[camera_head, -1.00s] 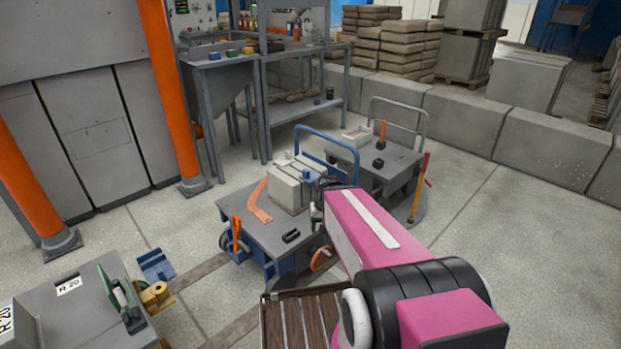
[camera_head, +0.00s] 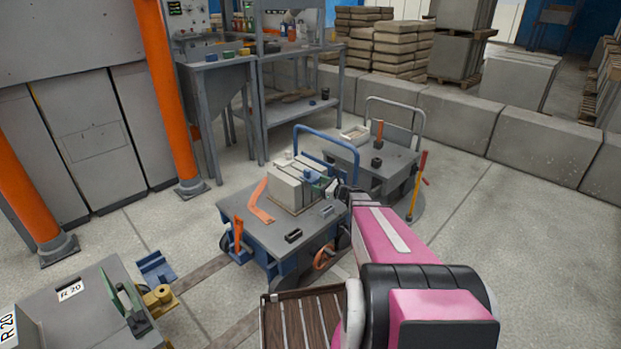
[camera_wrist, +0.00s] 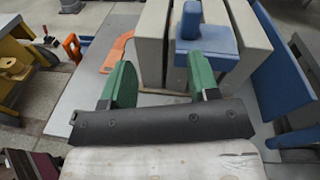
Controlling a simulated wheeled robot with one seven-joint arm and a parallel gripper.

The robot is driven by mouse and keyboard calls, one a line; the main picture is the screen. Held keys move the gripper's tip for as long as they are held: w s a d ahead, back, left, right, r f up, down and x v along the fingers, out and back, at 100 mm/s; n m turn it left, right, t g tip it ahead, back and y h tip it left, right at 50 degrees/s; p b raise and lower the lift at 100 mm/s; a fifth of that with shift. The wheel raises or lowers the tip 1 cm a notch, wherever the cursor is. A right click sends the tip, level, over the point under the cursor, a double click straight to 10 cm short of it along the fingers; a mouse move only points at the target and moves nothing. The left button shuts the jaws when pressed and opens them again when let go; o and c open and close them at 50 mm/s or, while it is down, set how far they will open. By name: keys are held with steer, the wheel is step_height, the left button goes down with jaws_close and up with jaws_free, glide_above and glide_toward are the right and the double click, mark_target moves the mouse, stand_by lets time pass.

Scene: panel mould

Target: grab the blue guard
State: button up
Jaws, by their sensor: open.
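The blue guard (camera_head: 312,175) is a small blue block set on the side of the grey slab stack on the cart. In the wrist view the guard (camera_wrist: 214,42) has a raised blue knob and lies against the grey slabs. My gripper (camera_wrist: 158,74) has two green fingers standing wide apart with nothing between them. The guard is just beyond the fingers, in line with the right one, which hides part of its lower edge. I cannot tell whether that finger touches it. In the head view my gripper (camera_head: 332,188) is beside the right end of the stack.
The grey slabs (camera_head: 287,190) stand on the cart top (camera_head: 250,228). An orange bracket (camera_head: 258,205) and a black block (camera_head: 293,236) lie there too. The cart's blue handle (camera_head: 330,137) rises behind. A second cart (camera_head: 392,165) stands close behind. Open floor lies to the right.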

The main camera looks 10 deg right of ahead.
mark_target(310, 173)
steer(key=shift+w+a+r+m+t+h, duration=0.1)
steer(key=shift+w+a+m+t, duration=0.4)
steer(key=shift+w, duration=1.25)
steer(key=shift+w+a+r+m+t+h, duration=0.2)
steer(key=shift+w+a+m, duration=0.55)
steer(key=shift+w, duration=1)
steer(key=shift+w+a+r+m+t, duration=0.1)
steer(key=shift+w+a+m+t, duration=0.5)
steer(key=shift+w, duration=1.15)
steer(key=shift+a, duration=0.1)
jaws_close()
